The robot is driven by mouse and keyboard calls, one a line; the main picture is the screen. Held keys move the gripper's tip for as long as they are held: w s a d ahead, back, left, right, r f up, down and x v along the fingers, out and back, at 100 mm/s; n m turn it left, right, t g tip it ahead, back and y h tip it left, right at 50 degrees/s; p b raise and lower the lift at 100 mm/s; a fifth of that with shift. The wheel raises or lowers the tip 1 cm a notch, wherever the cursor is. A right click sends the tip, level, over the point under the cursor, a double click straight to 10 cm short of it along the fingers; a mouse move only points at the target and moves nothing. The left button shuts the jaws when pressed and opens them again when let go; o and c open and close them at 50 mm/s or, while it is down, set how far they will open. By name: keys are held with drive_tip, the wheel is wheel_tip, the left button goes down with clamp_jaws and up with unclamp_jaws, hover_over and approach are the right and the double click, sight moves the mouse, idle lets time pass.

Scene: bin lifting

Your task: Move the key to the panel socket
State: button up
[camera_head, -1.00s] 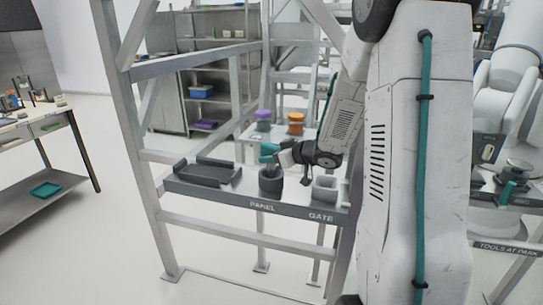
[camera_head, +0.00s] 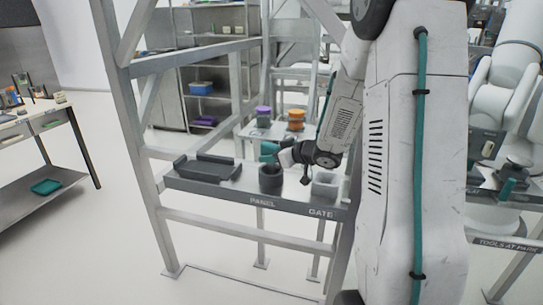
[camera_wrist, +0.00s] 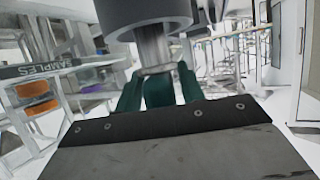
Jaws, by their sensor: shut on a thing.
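The panel socket (camera_head: 270,183) is a dark round cup on the grey bench, just behind the PANEL label. My gripper (camera_head: 270,151) has teal fingers and hangs over the socket's mouth. In the wrist view the teal fingers (camera_wrist: 157,92) are closed together around the key (camera_wrist: 153,52), which shows as a grey metal shaft. The shaft meets a dark round body at the top of that view. In the head view the key is mostly hidden by the fingers. I cannot tell whether its end is inside the socket.
A dark shallow tray (camera_head: 205,171) sits left of the socket, and a pale square holder (camera_head: 325,186) sits right, by the GATE label. Metal frame posts (camera_head: 128,130) stand around the bench.

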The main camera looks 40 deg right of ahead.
sight(271, 144)
drive_tip(key=shift+f, duration=1.15)
idle(0.4)
drive_tip(key=o, duration=1.9)
drive_tip(key=shift+c, duration=0.2)
drive_tip(key=shift+r, duration=0.1)
drive_tip(key=shift+r, duration=4.45)
